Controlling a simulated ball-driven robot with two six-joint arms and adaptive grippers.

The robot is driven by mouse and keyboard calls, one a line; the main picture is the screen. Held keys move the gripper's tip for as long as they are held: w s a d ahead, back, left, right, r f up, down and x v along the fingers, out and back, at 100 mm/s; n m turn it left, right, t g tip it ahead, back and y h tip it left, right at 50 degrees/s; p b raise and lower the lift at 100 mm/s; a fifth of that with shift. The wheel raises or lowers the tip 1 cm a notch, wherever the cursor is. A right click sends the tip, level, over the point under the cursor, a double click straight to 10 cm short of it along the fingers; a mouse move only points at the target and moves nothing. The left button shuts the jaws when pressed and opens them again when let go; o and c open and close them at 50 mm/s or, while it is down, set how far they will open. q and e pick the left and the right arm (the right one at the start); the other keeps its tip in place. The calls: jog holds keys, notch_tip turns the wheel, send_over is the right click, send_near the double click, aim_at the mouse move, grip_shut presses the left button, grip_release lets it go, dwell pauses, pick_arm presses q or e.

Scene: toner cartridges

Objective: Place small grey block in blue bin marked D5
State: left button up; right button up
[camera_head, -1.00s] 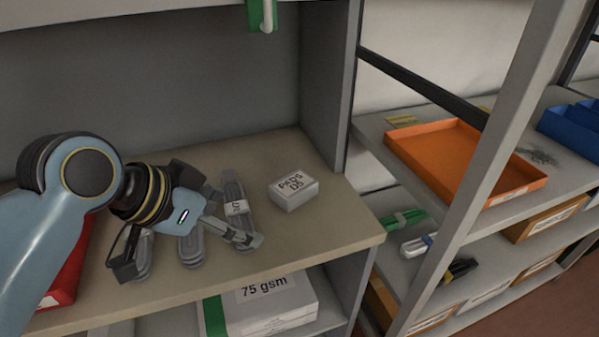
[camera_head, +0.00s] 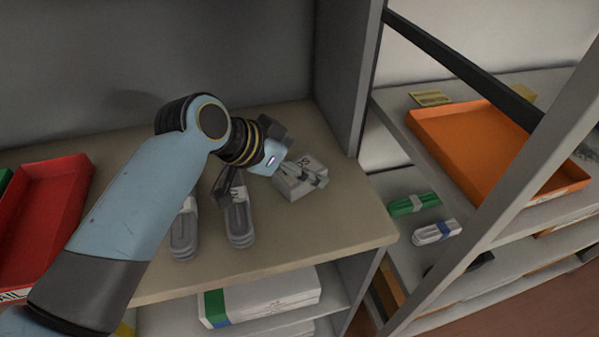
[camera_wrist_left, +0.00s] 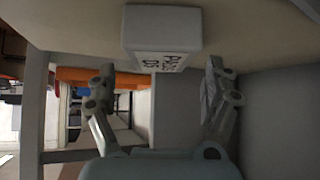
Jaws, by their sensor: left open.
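The small grey block (camera_head: 297,183) is a pale box with dark lettering on top, sitting on the beige shelf near its right end. In the left wrist view the block (camera_wrist_left: 163,38) shows its label, which reads PADS D5. My left gripper (camera_head: 272,186) is open at the block, and one finger crosses in front of it in the head view. In the left wrist view the open fingers (camera_wrist_left: 161,84) stand apart to either side of the block, with nothing held. Contact cannot be told. No blue bin marked D5 can be made out now. My right gripper is not in view.
Grey strapped bundles (camera_head: 240,220) lie left of the block. A red tray (camera_head: 62,190) is at far left. An orange tray (camera_head: 490,150) is on the right rack, behind a grey upright (camera_head: 500,165). Green (camera_head: 413,204) and white bundles (camera_head: 436,232) lie below it.

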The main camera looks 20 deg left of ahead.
pick_arm(q)
jog(key=x, duration=0.2)
jog(key=shift+w+d+f, duration=0.15)
jog(key=shift+w+f, duration=0.05)
jog(key=c, duration=1.3)
jog(key=shift+r, duration=0.1)
